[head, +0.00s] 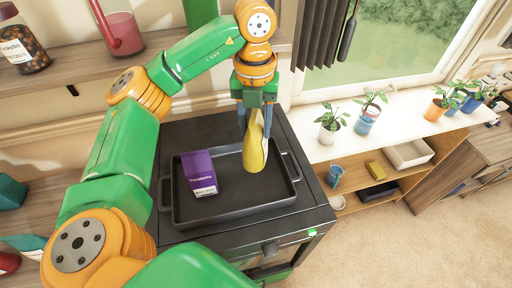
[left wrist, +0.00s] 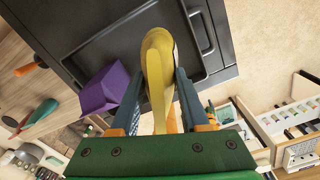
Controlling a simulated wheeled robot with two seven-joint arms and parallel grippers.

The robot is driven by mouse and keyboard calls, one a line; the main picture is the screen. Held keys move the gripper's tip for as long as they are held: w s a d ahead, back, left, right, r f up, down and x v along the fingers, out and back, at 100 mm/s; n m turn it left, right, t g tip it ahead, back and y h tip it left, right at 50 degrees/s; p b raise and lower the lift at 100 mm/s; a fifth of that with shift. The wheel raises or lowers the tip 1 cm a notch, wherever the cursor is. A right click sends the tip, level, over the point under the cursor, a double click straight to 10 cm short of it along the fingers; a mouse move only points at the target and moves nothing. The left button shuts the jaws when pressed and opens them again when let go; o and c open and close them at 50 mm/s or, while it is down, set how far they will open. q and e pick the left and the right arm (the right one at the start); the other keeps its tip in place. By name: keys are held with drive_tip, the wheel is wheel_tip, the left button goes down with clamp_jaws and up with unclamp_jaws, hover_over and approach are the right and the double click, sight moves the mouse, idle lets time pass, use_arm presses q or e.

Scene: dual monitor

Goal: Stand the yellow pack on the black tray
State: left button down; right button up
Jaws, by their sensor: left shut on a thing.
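The yellow pack (head: 255,146) is gripped upright in my left gripper (head: 254,105), over the right half of the black tray (head: 240,206). In the left wrist view the yellow pack (left wrist: 158,70) sits between the two fingers of the left gripper (left wrist: 155,110). I cannot tell whether its lower end touches the tray floor. A purple pack (head: 199,173) stands in the left part of the tray, apart from the yellow one; it also shows in the left wrist view (left wrist: 108,88). My right gripper is not in view.
The tray rests on a black stove-like unit (head: 300,222). To the right is a white sill with potted plants (head: 332,122) and a lower shelf with a blue cup (head: 335,176). Shelves with a jar (head: 22,47) and a pink container (head: 122,33) are at the left. The tray's front right is bare.

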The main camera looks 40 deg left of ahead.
sight(255, 152)
use_arm(q)
drive_tip(key=f, duration=0.1)
drive_tip(key=s+f, duration=0.1)
drive_tip(key=d+f, duration=0.1)
drive_tip(key=shift+s, duration=0.3)
wheel_tip(255, 152, down, 4)
drive_tip(key=shift+w+r+p, duration=0.15)
drive_tip(key=shift+p, duration=0.25)
drive_tip(key=shift+w+a, duration=0.2)
drive_tip(key=shift+s+f, duration=0.1)
drive_tip(key=shift+f, duration=0.1)
drive_tip(key=shift+c, duration=1.9)
unclamp_jaws()
drive_tip(key=shift+s+d+r, duration=0.15)
drive_tip(key=shift+d, duration=0.05)
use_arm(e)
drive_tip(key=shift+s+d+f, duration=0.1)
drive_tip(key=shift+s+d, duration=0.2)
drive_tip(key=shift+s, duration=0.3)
use_arm(q)
drive_tip(key=shift+a, duration=0.1)
